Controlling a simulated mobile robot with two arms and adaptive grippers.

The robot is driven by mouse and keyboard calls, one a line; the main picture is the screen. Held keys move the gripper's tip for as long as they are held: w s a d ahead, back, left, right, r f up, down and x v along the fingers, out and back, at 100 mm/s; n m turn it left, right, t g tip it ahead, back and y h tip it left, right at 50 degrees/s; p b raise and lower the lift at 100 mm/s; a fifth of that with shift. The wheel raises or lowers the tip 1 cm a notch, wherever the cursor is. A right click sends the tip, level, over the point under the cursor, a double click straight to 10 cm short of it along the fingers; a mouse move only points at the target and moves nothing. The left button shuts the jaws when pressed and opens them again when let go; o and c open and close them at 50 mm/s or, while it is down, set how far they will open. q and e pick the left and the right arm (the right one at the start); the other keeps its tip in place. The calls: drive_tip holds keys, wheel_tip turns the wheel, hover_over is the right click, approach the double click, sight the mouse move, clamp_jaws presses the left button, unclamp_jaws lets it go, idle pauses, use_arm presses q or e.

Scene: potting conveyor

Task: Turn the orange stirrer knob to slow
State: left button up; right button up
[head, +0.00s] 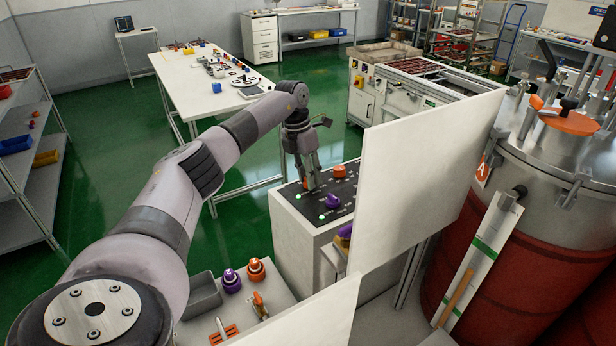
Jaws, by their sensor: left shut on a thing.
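A dark control panel (350,187) tops a white cabinet in the middle of the head view. Two orange knobs show on it. One orange knob (305,183) is at the panel's left, mostly hidden by my left gripper (310,184). The gripper points down from above, with its fingers closed around that knob. The other orange knob (339,171) stands free to the right, and a purple knob (332,201) stands nearer to me. The labels are too small to read, so I cannot tell the knob's setting. My right gripper is not in view.
A white upright board (425,180) stands right of the panel and hides part of it. A large red and steel drum (540,230) is at right. Orange and purple pieces and a grey bin (202,296) lie on the near surface. A white table (205,85) stands behind.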

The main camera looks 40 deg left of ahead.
use_arm(q)
drive_tip(key=shift+m, duration=1.1)
drive_tip(key=shift+r, duration=0.1)
drive_tip(key=o, duration=1.2)
drive_tip(key=shift+c, duration=0.2)
wheel_tip(320, 180, up, 12)
drive_tip(key=a, duration=0.2)
drive_tip(key=shift+s+a+f, duration=0.2)
drive_tip(key=shift+s, duration=0.2)
drive_tip(key=shift+f, duration=0.1)
